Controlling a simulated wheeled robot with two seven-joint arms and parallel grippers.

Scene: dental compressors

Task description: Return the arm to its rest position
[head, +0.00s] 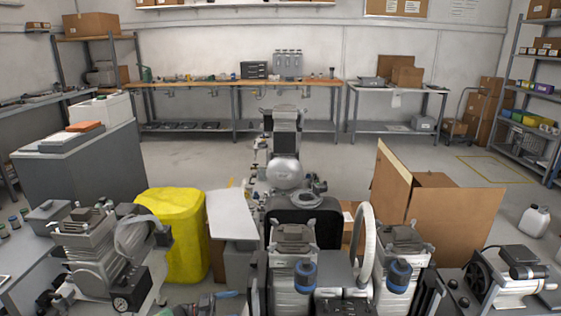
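Neither of my grippers can be made out in the head view, and no arm of mine is clearly seen coming in from either side. Dental compressor units fill the foreground. A grey unit with a black pressure gauge (121,303) stands at the lower left. Two similar silver units, each with a blue cylinder (305,275) (400,276) on its front, stand at the lower middle. A taller machine with a rounded silver dome (286,172) rises behind them. The lower parts of the foreground units are cut off by the frame.
A yellow bin (177,233) and an open cardboard box (432,213) stand beyond the units. A grey cabinet (80,175) is at left, a white jug (535,220) at right. A wooden-topped bench (215,84) lines the back wall. Open floor lies before it.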

